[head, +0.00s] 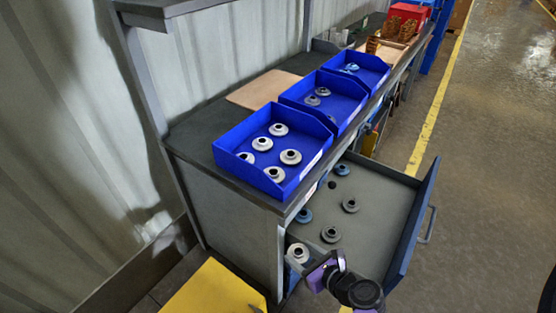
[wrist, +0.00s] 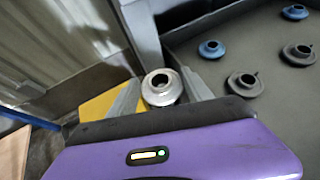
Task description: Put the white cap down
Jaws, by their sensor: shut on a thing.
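My gripper (wrist: 160,92) is shut on the white cap (wrist: 163,86), with one grey finger on each side of it. In the head view the held white cap (head: 298,252) shows at the near left corner of the open drawer (head: 385,190), with my gripper (head: 299,266) around it. I cannot tell its height or whether it is over the drawer floor. The nearest blue bin (head: 226,157) on the bench holds several white caps (head: 278,129).
The drawer holds grey caps (head: 331,234) and blue caps (head: 304,215). The middle blue bin (head: 337,106) holds grey caps, and the far blue bin (head: 375,66) holds a blue cap. A yellow surface (head: 212,290) is at the lower left. The drawer's right side is bare.

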